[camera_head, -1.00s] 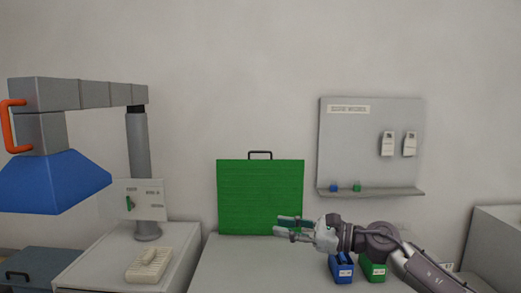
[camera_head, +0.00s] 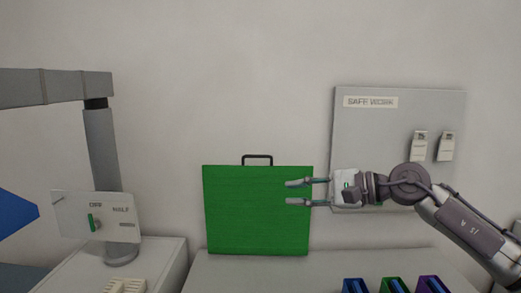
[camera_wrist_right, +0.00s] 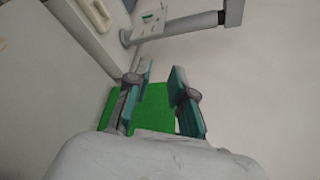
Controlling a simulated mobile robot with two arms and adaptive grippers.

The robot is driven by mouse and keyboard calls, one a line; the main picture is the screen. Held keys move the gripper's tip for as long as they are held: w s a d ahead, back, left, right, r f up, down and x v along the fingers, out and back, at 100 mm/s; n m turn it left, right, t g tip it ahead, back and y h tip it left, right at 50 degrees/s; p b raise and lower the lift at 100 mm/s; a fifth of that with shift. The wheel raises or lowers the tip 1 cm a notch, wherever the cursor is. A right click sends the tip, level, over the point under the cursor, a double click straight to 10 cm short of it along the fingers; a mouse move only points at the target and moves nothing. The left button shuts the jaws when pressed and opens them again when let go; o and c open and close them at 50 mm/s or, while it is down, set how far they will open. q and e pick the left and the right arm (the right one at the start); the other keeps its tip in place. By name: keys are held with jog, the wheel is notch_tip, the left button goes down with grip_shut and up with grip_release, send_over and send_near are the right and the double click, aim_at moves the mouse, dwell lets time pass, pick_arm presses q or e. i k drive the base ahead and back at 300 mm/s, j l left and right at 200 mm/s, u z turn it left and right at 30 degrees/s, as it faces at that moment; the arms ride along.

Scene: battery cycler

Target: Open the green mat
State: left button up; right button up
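The green mat (camera_head: 250,215) stands upright like a panel at the back of the bench, with a dark handle (camera_head: 257,157) on its top edge. My right gripper (camera_head: 291,193) points left in front of the mat's right part. Its fingers are spread with nothing between them. In the right wrist view, the green mat (camera_wrist_right: 152,108) shows between and beyond the open fingers (camera_wrist_right: 160,85). Whether the fingers touch the mat cannot be told. My left gripper is not in view.
A grey wall board (camera_head: 385,120) with white tags hangs at the right. Blue, green and purple bins (camera_head: 392,285) stand at the bench's front right. A switch panel (camera_head: 97,217) and a grey arm-like post (camera_head: 103,150) stand at the left. The bench (camera_head: 290,268) before the mat is clear.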

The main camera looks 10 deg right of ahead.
aim_at(246, 213)
jog(key=i+l, duration=0.2)
jog(key=i, duration=0.3)
jog(key=i+l, duration=0.25)
jog(key=i, duration=0.3)
